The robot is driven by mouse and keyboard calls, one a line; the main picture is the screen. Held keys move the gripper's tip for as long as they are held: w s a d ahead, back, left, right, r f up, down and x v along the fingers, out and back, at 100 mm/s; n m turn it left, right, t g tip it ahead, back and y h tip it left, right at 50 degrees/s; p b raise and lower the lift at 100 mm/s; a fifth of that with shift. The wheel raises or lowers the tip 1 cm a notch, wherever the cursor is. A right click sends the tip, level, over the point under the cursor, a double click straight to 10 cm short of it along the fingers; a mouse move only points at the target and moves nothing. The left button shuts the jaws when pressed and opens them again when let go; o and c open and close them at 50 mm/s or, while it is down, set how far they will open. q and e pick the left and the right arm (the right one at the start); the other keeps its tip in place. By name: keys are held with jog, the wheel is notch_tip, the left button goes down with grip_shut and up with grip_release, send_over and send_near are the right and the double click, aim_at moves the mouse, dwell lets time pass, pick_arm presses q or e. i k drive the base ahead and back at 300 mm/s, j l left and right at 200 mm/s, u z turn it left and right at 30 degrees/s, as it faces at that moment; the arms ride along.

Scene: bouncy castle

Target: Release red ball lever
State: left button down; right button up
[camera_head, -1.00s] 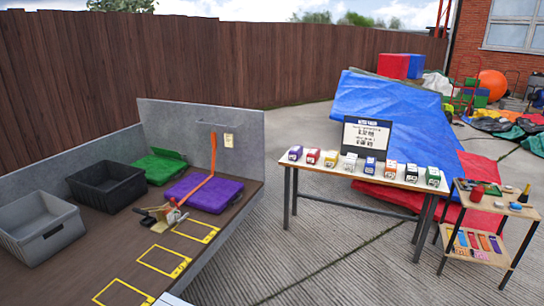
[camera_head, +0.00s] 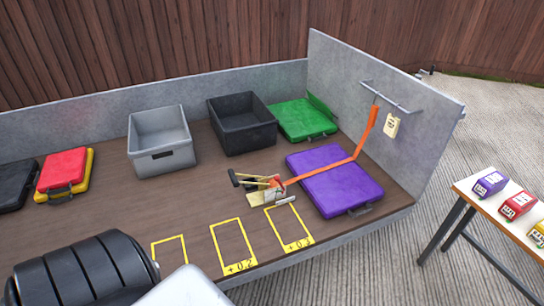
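No lever with a red ball is clearly visible. A small metal device with a black-ended handle (camera_head: 262,188) lies on the brown bed. An orange strap (camera_head: 367,132) runs from it across a purple case (camera_head: 338,188) and up to a rail (camera_head: 388,97) on the grey end wall. Neither of my grippers is in view.
A grey bin (camera_head: 161,152), a black bin (camera_head: 242,133) and a green case (camera_head: 303,122) stand along the back. Red and black cases are at left. Yellow frames (camera_head: 233,243) mark the front. A table (camera_head: 470,187) stands at right.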

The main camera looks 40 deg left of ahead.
aim_at(277, 178)
jog(key=i+l+u, duration=0.15)
jog(key=i+u, duration=0.25)
jog(key=i+l+u, duration=0.75)
